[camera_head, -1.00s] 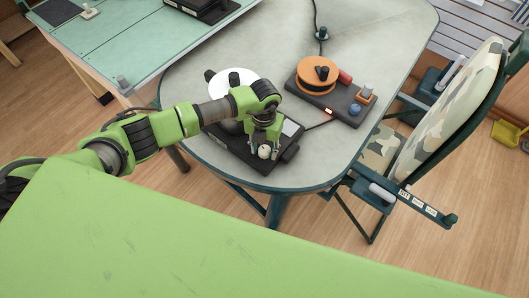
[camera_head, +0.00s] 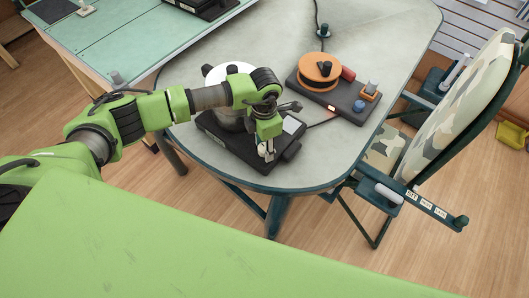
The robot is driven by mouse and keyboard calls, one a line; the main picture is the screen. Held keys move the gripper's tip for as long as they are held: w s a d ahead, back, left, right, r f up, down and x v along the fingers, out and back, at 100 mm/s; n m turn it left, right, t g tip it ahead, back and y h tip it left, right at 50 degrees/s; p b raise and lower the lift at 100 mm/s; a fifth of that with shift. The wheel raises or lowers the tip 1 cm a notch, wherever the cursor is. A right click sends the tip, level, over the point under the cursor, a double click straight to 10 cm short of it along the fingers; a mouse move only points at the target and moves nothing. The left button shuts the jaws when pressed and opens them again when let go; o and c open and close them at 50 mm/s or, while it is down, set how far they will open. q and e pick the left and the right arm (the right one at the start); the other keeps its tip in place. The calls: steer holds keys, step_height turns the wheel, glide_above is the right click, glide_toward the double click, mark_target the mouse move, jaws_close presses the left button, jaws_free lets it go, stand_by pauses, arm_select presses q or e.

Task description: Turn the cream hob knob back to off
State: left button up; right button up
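The cream hob knob (camera_head: 264,154) sits at the front of a black hob (camera_head: 238,153) on the rounded end of the grey table. My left gripper (camera_head: 267,153) points down at the knob, with its fingers around or against it. The fingers overlap the knob, so I cannot tell how firmly they hold it. A pot with a white lid (camera_head: 229,74) stands on the hob, partly hidden behind my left arm. My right gripper is not in view.
A second black unit (camera_head: 333,97) with an orange reel (camera_head: 320,71) stands on the grey table (camera_head: 385,42) behind the hob. A camouflage-patterned chair (camera_head: 460,105) is close to the table's right side. A green-topped table (camera_head: 120,45) is at upper left.

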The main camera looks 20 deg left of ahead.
arm_select(q)
steer(key=shift+m, duration=0.3)
steer(key=m+b, duration=0.1)
steer(key=m, duration=0.1)
steer(key=m+b, duration=0.1)
steer(key=b, duration=0.1)
steer(key=shift+f+m, duration=0.3)
steer(key=shift+m, duration=0.1)
steer(key=shift+r+m+b, duration=0.15)
steer(key=shift+m+b, duration=0.55)
steer(key=shift+m, duration=0.2)
steer(key=shift+r, duration=0.15)
steer(key=shift+r, duration=0.1)
steer(key=shift+c, duration=0.3)
